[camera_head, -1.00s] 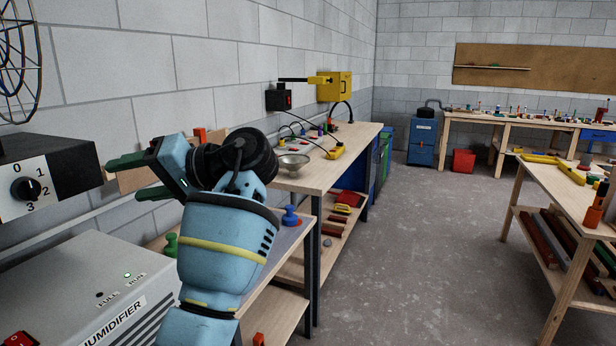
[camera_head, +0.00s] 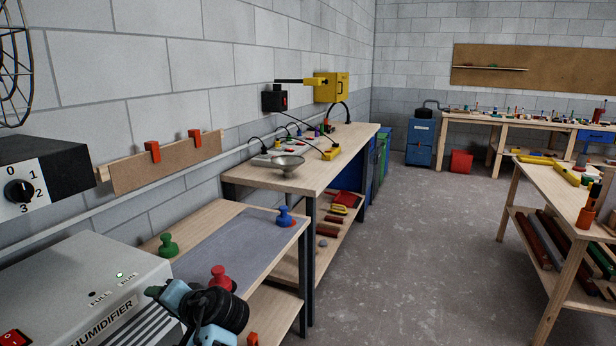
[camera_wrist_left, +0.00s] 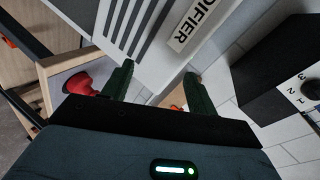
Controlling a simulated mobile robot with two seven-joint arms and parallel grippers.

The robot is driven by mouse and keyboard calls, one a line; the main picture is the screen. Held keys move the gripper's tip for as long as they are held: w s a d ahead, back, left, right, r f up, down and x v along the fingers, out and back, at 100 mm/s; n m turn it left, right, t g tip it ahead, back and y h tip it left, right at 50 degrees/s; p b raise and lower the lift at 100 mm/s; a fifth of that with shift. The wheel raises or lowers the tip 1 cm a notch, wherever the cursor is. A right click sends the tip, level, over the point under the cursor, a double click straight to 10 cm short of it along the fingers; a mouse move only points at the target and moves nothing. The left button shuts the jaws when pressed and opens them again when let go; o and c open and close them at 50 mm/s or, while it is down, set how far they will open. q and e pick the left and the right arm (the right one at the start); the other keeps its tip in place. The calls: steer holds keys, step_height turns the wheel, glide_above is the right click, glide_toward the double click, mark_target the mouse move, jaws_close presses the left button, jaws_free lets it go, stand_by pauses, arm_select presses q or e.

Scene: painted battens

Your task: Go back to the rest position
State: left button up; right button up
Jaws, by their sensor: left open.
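My left gripper (camera_head: 160,292) is low in the head view, in front of the humidifier and near the low bench. Its dark green fingers stand apart with nothing between them in the left wrist view (camera_wrist_left: 160,72). The humidifier (camera_head: 85,275), a grey box with a lit green lamp, stands at the lower left and lies beyond the fingers in the wrist view (camera_wrist_left: 150,30). My right gripper does not show.
The low bench (camera_head: 262,238) bears a green knob (camera_head: 167,245), a blue knob (camera_head: 284,216) and a red knob (camera_head: 219,278) close behind my left arm. A black dial box (camera_head: 60,170) is above the humidifier. The floor (camera_head: 420,250) is clear.

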arm_select(q)
steer(key=s+d+f+m+t+h, duration=0.15)
steer(key=s+f+h, duration=0.25)
steer(key=s+f, duration=0.7)
steer(key=s+d+f+m+h, duration=0.2)
steer(key=s+f+h, duration=0.35)
steer(key=f, duration=0.95)
steer(key=s+d+f+n+h, duration=0.1)
steer(key=s+d+h, duration=0.1)
steer(key=s, duration=1)
steer(key=s+d+f+n+h+p, duration=0.1)
steer(key=s+d+n+h, duration=0.1)
steer(key=s, duration=1.1)
steer(key=shift+s+d+f+p, duration=0.2)
steer(key=shift+s+d+p, duration=0.1)
steer(key=shift+d, duration=0.6)
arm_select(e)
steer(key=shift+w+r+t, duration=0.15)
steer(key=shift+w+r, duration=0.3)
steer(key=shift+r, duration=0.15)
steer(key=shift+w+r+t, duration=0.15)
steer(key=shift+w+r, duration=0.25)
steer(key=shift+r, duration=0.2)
arm_select(q)
steer(key=shift+n+t, duration=0.25)
